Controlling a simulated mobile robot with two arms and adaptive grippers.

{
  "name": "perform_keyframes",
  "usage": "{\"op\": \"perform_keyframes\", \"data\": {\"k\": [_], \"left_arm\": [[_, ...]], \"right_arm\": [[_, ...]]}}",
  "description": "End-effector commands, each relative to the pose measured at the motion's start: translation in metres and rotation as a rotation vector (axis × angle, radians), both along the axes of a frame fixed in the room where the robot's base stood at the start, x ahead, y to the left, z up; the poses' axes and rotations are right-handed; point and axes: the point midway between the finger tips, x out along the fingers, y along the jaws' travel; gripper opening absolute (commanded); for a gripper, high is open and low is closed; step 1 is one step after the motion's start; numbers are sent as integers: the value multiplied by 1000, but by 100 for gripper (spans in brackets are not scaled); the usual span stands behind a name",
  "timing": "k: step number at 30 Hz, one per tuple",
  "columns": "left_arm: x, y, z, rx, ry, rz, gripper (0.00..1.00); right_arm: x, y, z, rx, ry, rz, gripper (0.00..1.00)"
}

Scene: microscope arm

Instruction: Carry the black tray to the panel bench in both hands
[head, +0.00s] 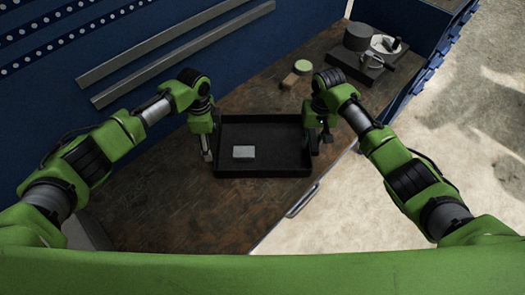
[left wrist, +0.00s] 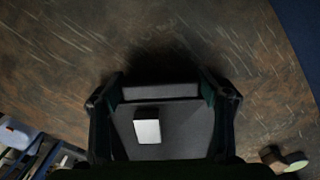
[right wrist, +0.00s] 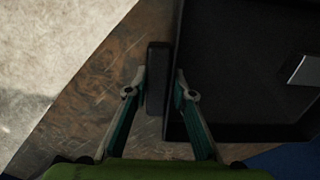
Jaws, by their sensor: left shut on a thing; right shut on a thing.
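The black tray (head: 280,140) is level over the brown bench top in the head view, between my two grippers. I cannot tell whether it touches the wood. A small pale box (head: 243,152) lies in it, left of the middle; it also shows in the left wrist view (left wrist: 147,131). My left gripper (head: 207,154) is shut on the tray's left side. My right gripper (head: 325,138) is shut on the tray's right side; in the right wrist view its fingers sit either side of a dark handle bar (right wrist: 158,78). The left grip point is partly hidden.
The worn bench top (head: 180,215) is clear at front left. A green-topped round piece (head: 303,66) and a brown block (head: 289,81) lie behind the tray. A grey cylinder (head: 357,37) and a dark base (head: 355,68) stand back right. A blue wall with grey rails (head: 180,55) runs behind.

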Motion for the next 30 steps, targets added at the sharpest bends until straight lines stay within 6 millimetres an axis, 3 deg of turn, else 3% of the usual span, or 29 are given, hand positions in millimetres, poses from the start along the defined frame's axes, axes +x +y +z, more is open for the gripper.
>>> {"op": "perform_keyframes", "data": {"k": [3, 4, 6, 19, 30], "left_arm": [[1, 1, -7, 2, -1, 1, 33], [0, 2, -8, 3, 0, 2, 71], [0, 2, -6, 3, 0, 1, 85], [1, 0, 2, -1, -2, 0, 85], [1, 0, 74, -1, -4, 0, 85]], "right_arm": [[1, -2, -8, -4, -1, -2, 0], [0, -2, -8, -4, 1, -2, 25], [0, -2, -6, -4, 1, -2, 40], [0, 0, -6, -1, 0, 0, 40], [0, 0, -6, 0, 0, 0, 40]]}}
